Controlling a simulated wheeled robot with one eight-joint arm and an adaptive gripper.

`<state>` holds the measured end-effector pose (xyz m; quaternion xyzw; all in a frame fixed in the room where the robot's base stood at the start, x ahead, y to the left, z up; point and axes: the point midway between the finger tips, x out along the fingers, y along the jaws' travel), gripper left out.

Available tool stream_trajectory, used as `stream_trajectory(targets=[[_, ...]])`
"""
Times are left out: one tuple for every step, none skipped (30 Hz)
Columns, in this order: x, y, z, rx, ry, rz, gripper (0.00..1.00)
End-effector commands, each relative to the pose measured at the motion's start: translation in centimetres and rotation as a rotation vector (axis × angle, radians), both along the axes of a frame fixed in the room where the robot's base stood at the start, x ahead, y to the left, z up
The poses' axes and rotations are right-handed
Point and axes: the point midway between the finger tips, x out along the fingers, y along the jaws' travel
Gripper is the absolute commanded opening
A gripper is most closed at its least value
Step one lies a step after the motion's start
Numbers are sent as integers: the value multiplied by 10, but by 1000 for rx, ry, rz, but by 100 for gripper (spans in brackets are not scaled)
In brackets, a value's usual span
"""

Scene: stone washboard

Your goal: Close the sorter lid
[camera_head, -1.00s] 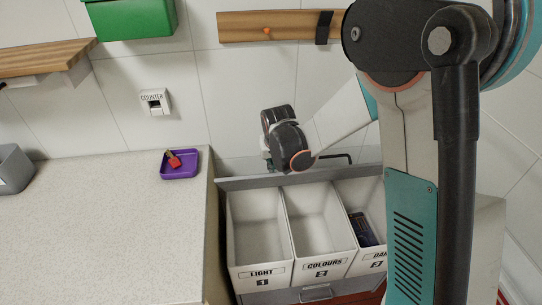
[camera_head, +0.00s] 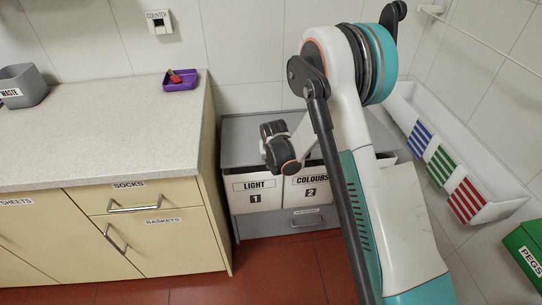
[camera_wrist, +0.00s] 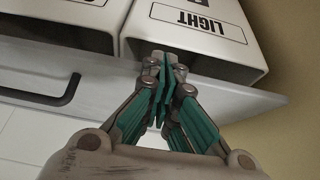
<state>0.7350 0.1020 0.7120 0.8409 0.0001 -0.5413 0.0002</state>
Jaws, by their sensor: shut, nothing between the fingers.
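The grey sorter lid (camera_head: 240,135) lies forward over the bins in the head view, low and almost flat. A narrow dark gap shows between its front edge and the bin fronts. The LIGHT bin (camera_head: 258,193) and COLOURS bin (camera_head: 308,187) show below it; my arm hides much of the right side. In the wrist view, which is upside down, my gripper (camera_wrist: 165,75) is shut and empty at the lid's edge (camera_wrist: 235,92), close to the LIGHT bin (camera_wrist: 195,28). I cannot tell whether it touches the lid. A black handle (camera_wrist: 60,97) is on the lid.
A beige counter cabinet (camera_head: 165,240) stands left of the sorter, with a purple tray (camera_head: 180,84) and a grey waste bin (camera_head: 22,88) on top. A white trough (camera_head: 455,150) with striped labels and a green pegs box (camera_head: 525,250) are at right. Red floor (camera_head: 285,270) is open in front.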

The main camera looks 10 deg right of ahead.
Motion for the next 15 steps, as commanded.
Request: stream_trajectory(targets=[[1, 0, -11, 0, 0, 0, 0], [2, 0, -17, 0, 0, 0, 0], [2, 0, -23, 0, 0, 0, 0], [3, 0, -27, 0, 0, 0, 0], [3, 0, -31, 0, 0, 0, 0], [3, 0, -35, 0, 0, 0, 0], [3, 0, -39, 0, 0, 0, 0], [3, 0, -41, 0, 0, 0, 0], [4, 0, -44, 0, 0, 0, 0], [4, 0, -46, 0, 0, 0, 0], [4, 0, -48, 0, 0, 0, 0], [4, 0, -50, 0, 0, 0, 0], [4, 0, -51, 0, 0, 0, 0], [4, 0, -51, 0, 0, 0, 0], [4, 0, -52, 0, 0, 0, 0]])
